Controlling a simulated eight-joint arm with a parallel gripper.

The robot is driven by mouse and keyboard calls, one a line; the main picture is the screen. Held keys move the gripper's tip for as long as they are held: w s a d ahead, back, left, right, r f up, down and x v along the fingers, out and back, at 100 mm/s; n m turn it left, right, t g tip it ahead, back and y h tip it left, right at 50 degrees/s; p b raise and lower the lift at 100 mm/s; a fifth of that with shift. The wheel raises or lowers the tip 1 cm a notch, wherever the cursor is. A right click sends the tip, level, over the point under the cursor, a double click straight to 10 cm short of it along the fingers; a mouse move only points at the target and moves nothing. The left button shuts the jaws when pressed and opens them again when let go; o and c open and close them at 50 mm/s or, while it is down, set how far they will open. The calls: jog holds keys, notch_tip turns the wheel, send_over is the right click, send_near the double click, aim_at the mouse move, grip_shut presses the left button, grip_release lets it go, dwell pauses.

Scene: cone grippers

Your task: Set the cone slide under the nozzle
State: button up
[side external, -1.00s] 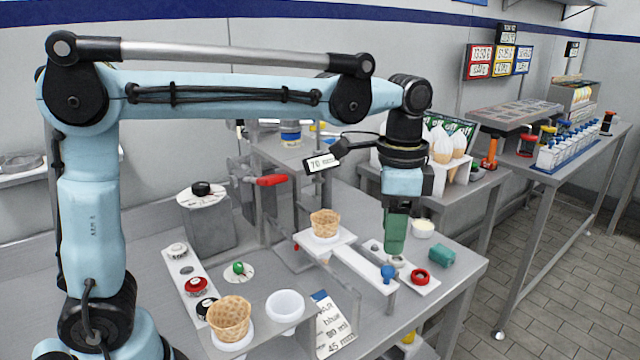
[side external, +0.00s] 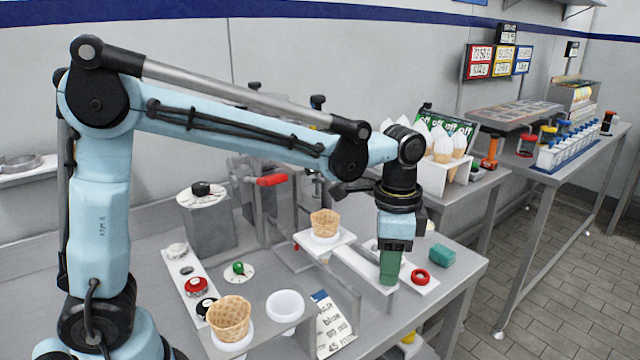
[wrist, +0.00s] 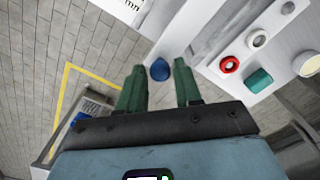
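The cone slide (side external: 352,258) is a long white bar with a square plate at its far left end. A waffle cone (side external: 325,222) stands upright in a white ring on that plate. The slide's blue knob (wrist: 160,70) is at its near right end. In the side view the knob is hidden behind my gripper (side external: 390,282), which points down at that end. In the wrist view my gripper (wrist: 158,76) is open, its green fingers on either side of the knob with gaps visible. I cannot clearly make out the nozzle near the red-handled stand (side external: 271,180).
A red ring (side external: 420,277) and a teal block (side external: 442,254) lie right of my gripper. A sign (side external: 333,325) leans in front of the slide. The table edge is close on the right.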

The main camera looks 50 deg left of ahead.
aim_at(370, 270)
grip_shut()
jog(key=shift+a, duration=2.1)
jog(key=shift+o, duration=1.9)
grip_release()
jog(key=shift+r, duration=0.1)
notch_tip(370, 270, up, 12)
